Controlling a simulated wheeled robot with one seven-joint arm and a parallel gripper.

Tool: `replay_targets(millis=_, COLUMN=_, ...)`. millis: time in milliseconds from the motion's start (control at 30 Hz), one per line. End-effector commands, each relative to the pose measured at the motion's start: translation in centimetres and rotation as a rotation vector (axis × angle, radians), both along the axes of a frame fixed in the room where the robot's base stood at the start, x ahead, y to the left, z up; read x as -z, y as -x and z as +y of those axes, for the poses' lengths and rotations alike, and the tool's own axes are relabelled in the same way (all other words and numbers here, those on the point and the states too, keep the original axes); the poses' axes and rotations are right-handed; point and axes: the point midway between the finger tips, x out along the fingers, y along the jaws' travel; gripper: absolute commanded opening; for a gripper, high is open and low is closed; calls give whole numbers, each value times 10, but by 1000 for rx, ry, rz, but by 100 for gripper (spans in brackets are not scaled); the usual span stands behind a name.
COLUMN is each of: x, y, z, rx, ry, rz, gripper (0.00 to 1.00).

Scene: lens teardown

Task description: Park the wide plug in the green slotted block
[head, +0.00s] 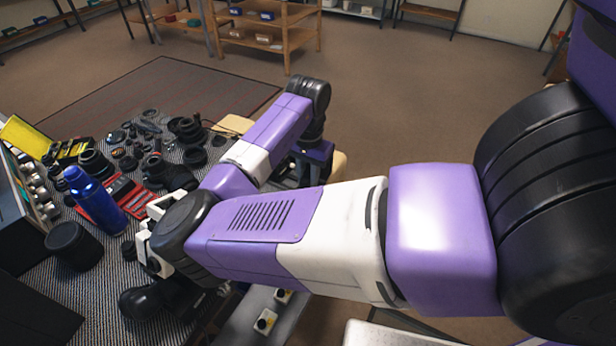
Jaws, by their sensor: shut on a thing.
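My gripper (308,168) hangs from the wrist at the far end of my arm, in the upper middle of the head view. Only its dark purple and black body shows in part, and my own forearm covers much of it. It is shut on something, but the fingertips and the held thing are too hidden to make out. I cannot pick out the wide plug or the green slotted block in this view. My arm covers a large part of the work area.
A striped mat (92,292) holds many dark lens parts. A blue bottle (95,200), a red tray (142,207) and a black cylinder (73,243) stand at left. A wooden shelf (270,32) is at the back. Open floor (400,120) lies right of my gripper.

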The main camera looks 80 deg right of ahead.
Motion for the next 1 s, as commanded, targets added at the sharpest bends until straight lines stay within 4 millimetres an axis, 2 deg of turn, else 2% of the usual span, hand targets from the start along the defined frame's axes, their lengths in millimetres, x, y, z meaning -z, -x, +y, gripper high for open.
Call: replay_targets(millis=1000, x=-11, y=0, z=0, rx=-1, ry=0, rz=1, gripper=0)
